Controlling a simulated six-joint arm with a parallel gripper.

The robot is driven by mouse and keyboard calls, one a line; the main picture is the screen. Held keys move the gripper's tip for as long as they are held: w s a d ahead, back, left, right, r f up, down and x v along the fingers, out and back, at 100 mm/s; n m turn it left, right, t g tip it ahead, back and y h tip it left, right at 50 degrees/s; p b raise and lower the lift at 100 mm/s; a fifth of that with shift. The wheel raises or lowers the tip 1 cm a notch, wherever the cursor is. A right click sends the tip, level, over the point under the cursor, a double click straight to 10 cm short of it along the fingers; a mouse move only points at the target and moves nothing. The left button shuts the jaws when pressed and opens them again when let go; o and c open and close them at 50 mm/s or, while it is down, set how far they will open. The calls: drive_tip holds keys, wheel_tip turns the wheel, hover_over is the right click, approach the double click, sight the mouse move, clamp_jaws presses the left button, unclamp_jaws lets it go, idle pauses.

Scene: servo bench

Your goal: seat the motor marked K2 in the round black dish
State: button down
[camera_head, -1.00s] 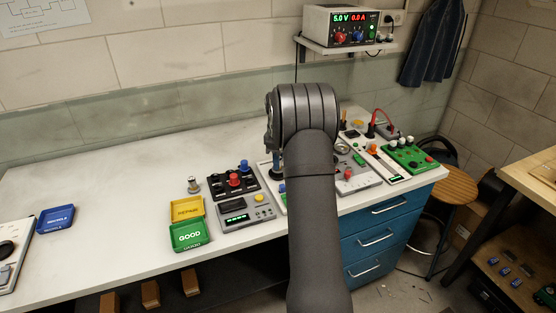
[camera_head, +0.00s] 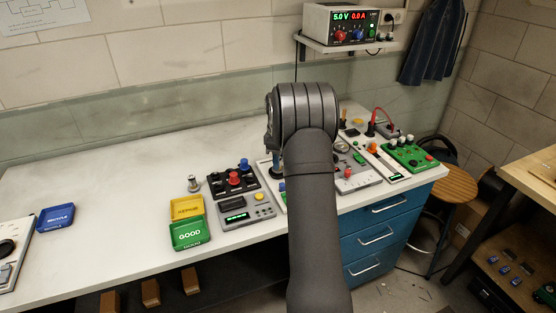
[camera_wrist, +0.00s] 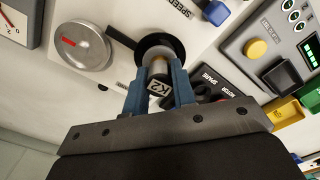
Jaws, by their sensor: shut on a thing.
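The round black dish (camera_wrist: 155,42) is just beyond the fingertips, seen as a dark ring with a grey middle. The motor's far end overlaps the dish's near edge in the picture. I cannot tell whether the motor touches the dish or is held above it.
A silver knob with a red mark (camera_wrist: 82,47) stands left of the dish. A black holder labelled MOTOR SPARE (camera_wrist: 212,86) and a blue knob (camera_wrist: 215,12) are to the right. Yellow (camera_head: 187,208) and green (camera_head: 190,235) trays lie left of the panels. The left bench is mostly clear.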

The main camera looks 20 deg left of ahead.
drive_tip(key=shift+f, duration=0.8)
idle(1.8)
drive_tip(key=c, duration=1.1)
unclamp_jaws()
drive_tip(key=shift+r, duration=0.1)
drive_tip(key=shift+r, duration=2.4)
drive_tip(key=shift+r, duration=0.15)
drive_tip(key=shift+r, duration=1.9)
